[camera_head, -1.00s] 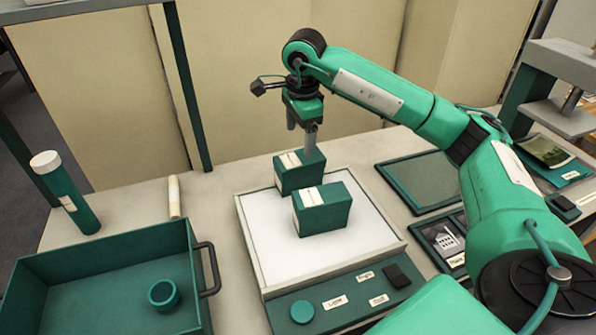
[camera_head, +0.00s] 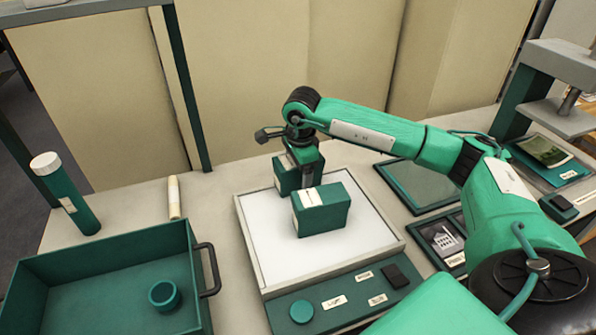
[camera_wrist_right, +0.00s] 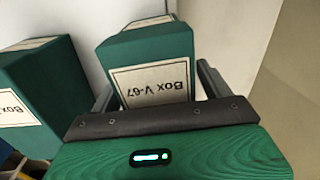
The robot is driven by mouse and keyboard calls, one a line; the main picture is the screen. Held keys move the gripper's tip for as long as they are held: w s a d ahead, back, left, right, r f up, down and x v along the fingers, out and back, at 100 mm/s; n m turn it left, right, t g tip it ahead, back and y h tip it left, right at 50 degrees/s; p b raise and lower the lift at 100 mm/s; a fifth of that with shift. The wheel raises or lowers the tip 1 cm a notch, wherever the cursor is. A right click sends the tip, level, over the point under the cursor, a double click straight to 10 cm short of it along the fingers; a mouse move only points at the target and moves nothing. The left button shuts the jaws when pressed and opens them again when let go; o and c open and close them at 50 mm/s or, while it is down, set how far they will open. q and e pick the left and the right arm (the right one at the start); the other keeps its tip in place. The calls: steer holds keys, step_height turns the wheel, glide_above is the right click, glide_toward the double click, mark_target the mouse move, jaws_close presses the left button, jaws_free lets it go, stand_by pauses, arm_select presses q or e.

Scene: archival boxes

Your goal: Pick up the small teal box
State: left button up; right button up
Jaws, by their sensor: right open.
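Two teal boxes with cream labels stand on the white light pad (camera_head: 275,255). The back box (camera_head: 283,178) looks smaller and is partly hidden by my right gripper (camera_head: 303,168). In the right wrist view this back box (camera_wrist_right: 150,50) has a label reading "Box V-67" and sits between the two spread fingers. The front box (camera_head: 325,212) stands nearer the pad's middle; in the right wrist view a teal box (camera_wrist_right: 30,95) shows at the left, outside the fingers. My right gripper is open and low around the back box; finger contact cannot be told. My left gripper is not in view.
A teal bin (camera_head: 196,270) with a dark handle and a small teal cup (camera_head: 164,294) inside is at the front left. A teal tube (camera_head: 66,195) and a pale roll (camera_head: 174,198) stand behind it. Flat framed panels (camera_head: 420,182) lie right of the pad.

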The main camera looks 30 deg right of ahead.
steer(key=c, duration=1.3)
steer(key=shift+o, duration=0.2)
step_height(320, 180, up, 20)
